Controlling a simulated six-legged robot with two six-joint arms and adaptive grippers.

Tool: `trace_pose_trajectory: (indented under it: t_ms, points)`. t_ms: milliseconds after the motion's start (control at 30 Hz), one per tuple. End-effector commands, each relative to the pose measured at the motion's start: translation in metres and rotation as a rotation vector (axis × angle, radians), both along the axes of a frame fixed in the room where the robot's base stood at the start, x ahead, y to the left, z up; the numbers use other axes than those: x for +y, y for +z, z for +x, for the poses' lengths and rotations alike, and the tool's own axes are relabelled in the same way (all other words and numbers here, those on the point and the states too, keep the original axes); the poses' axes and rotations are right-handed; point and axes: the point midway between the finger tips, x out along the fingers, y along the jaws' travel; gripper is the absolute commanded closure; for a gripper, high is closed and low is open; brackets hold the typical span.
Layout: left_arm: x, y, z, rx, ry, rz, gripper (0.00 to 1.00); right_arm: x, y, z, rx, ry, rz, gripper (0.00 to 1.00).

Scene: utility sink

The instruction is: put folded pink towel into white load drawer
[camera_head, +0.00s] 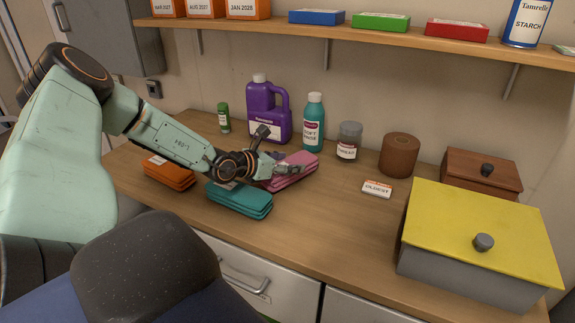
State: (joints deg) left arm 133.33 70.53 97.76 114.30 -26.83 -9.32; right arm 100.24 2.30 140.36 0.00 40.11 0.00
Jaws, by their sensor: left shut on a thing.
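The folded pink towel (294,181) lies at the middle of the wooden counter, behind the teal folded towel. My left gripper (288,168) reaches over it from the left and is shut on it. The gripper's fingers cover part of the towel's top, and I cannot tell whether the towel is clear of the counter. A white drawer front (285,283) with a metal bar handle is under the counter's front edge; its label is too small to read. My own body hides its left part. My right gripper is out of view.
An orange folded towel (168,174) and a teal one (240,199) lie nearby. A purple jug (267,113), teal bottle (313,125), jar (349,143) and brown roll (399,156) stand behind. A yellow-lidded grey box (480,235) is at right. The front middle counter is clear.

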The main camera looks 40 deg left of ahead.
Motion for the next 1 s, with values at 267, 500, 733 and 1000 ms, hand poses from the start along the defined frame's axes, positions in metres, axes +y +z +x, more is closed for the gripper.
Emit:
trace_pose_trajectory:
  t_ms: [267, 500, 733, 1000]
  points:
    - [0.000, -0.003, 0.000, 0.001, 0.000, -0.001, 0.29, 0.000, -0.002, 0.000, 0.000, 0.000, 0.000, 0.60]
    - [0.000, -0.003, 0.000, 0.001, 0.000, -0.001, 0.14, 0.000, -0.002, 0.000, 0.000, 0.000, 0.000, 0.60]
    - [0.000, -0.003, 0.000, 0.001, 0.000, -0.001, 0.14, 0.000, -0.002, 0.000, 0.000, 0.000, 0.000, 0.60]
    - [0.002, 0.007, -0.010, 0.001, 0.003, -0.004, 0.14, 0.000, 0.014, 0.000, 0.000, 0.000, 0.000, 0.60]
